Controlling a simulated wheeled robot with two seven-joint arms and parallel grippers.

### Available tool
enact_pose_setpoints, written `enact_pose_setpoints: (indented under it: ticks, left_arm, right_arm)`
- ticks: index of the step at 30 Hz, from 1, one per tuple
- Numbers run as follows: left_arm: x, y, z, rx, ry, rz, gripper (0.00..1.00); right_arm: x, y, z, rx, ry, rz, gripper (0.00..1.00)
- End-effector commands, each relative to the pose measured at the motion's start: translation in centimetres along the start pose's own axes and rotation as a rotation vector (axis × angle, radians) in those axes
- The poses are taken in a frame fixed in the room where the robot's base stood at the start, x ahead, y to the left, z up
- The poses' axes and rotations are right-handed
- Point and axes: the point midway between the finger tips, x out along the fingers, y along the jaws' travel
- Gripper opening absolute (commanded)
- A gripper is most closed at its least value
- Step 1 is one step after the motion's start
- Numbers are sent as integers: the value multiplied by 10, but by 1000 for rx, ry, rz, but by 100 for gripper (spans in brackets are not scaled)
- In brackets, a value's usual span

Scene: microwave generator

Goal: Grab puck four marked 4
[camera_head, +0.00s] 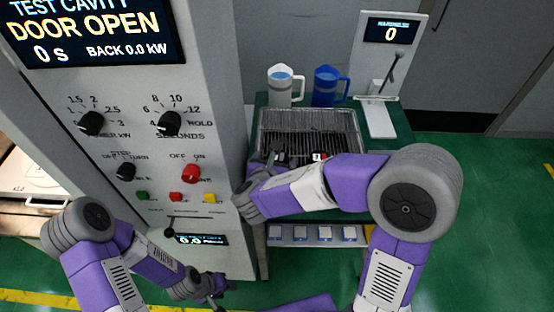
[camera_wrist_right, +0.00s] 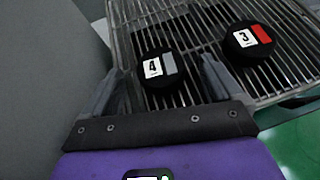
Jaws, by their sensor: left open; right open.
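Puck four (camera_wrist_right: 160,68) is a black disc with a white label marked 4 and a grey patch. It lies on the wire rack (camera_wrist_right: 150,12) in the right wrist view. My right gripper (camera_wrist_right: 163,78) is open, with one finger on each side of puck four. I cannot tell whether either finger touches it. In the head view my right gripper (camera_head: 277,160) is over the rack's near left part, and puck four is hard to make out there. My left gripper (camera_head: 217,291) is open and empty, low in front of the machine.
Puck three (camera_wrist_right: 247,43), black with a red patch, lies on the rack just right of puck four. A white mug (camera_head: 280,91) and a blue mug (camera_head: 325,90) stand behind the rack. The control panel (camera_head: 150,140) rises close on the left.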

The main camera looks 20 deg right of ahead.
Motion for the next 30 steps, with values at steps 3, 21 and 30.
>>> enact_pose_setpoints:
  ticks: [3,21,30]
  left_arm:
    - [4,-1,0,0,0,0,43]
    - [3,-1,0,0,0,0,43]
    - [3,-1,0,0,0,0,43]
  right_arm:
    - [15,0,-1,0,2,-1,93]
    - [19,0,0,1,2,0,47]
    - [19,0,0,1,1,0,31]
